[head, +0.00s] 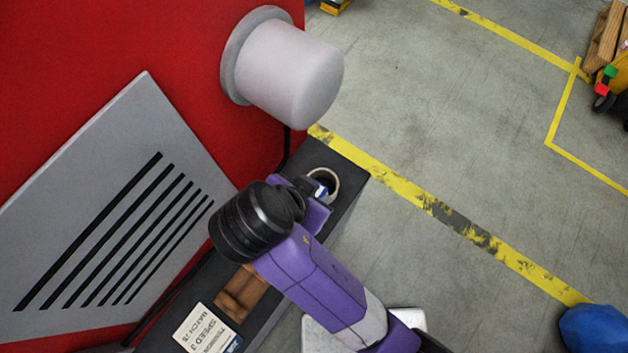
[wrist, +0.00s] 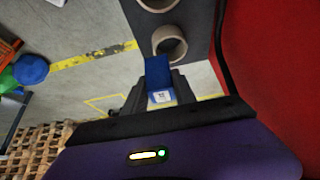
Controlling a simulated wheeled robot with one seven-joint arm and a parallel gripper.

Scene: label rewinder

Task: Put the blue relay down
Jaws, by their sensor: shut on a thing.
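The blue relay (wrist: 157,70) is a small blue block with a pale label at its near end. It sits between the two dark fingers of my gripper (wrist: 158,86), which is shut on it. In the head view, my gripper (head: 313,189) is over the far end of the dark ledge (head: 345,165), beside a cardboard core (head: 328,176). Only a sliver of blue shows there, and my wrist hides the rest. In the wrist view, the relay's far end is just short of the core (wrist: 170,44). I cannot tell whether the relay touches the ledge.
A red machine (head: 185,45) with a grey slotted panel (head: 75,215) and a pale cylinder (head: 292,70) stands at left. A brown block (head: 242,291) and a printed card (head: 203,330) lie along the ledge. Open floor (head: 460,130) with yellow lines spreads right.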

